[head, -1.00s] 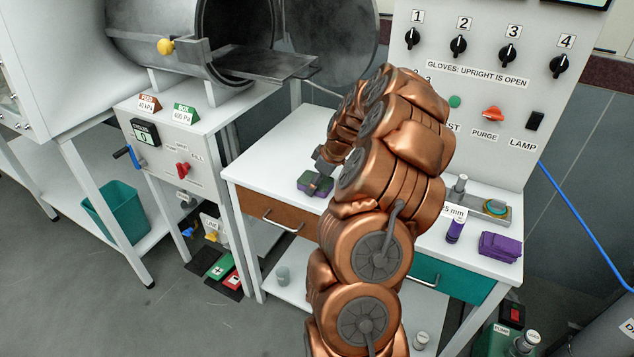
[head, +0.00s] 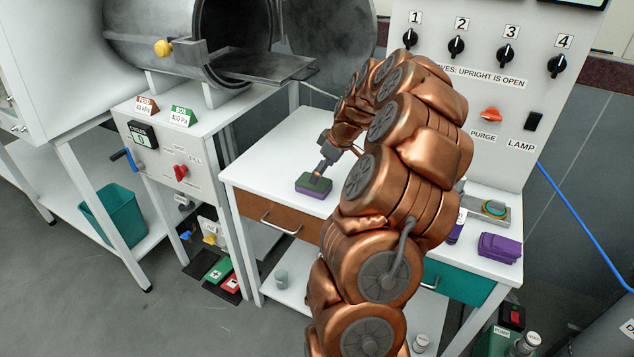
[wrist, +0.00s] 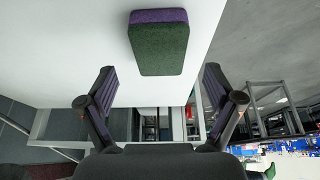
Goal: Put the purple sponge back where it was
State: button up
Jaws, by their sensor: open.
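The sponge (head: 313,186), purple below with a dark green top, lies flat on the white bench top near its front left edge. It also shows in the wrist view (wrist: 158,48), green face towards the camera and a purple strip along its far side. My gripper (head: 321,172) is just above the sponge in the head view. In the wrist view my gripper (wrist: 160,84) is open, its two fingers spread wide with nothing between them. The sponge is beyond the fingertips, apart from them.
A folded purple item (head: 500,247) and a purple-banded bottle (head: 456,233), partly behind my arm, stand at the bench's right end. My arm hides the bench's middle. The bench around the sponge is clear.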

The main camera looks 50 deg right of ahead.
jog(key=a+v, duration=0.1)
jog(key=v, duration=0.5)
jog(key=s+a+r+g+y, duration=0.1)
jog(key=s+a+r, duration=0.1)
jog(key=a, duration=1.1)
jog(key=s+a+r+g, duration=0.1)
jog(key=a+r+g, duration=0.1)
jog(key=a, duration=1.2)
jog(key=s+a+f+m+g+h, duration=0.1)
jog(key=s+a, duration=0.4)
jog(key=s, duration=0.6)
jog(key=s+a+f+m+g+h, duration=0.1)
jog(key=s+a+f, duration=0.3)
jog(key=s, duration=0.7)
jog(key=shift+s+a+m+g+b, duration=0.3)
jog(key=shift+a+m+g+b, duration=0.15)
jog(key=shift+a+m, duration=0.35)
jog(key=shift+a, duration=0.1)
notch_tip(320, 180, up, 5)
jog(key=p, duration=0.5)
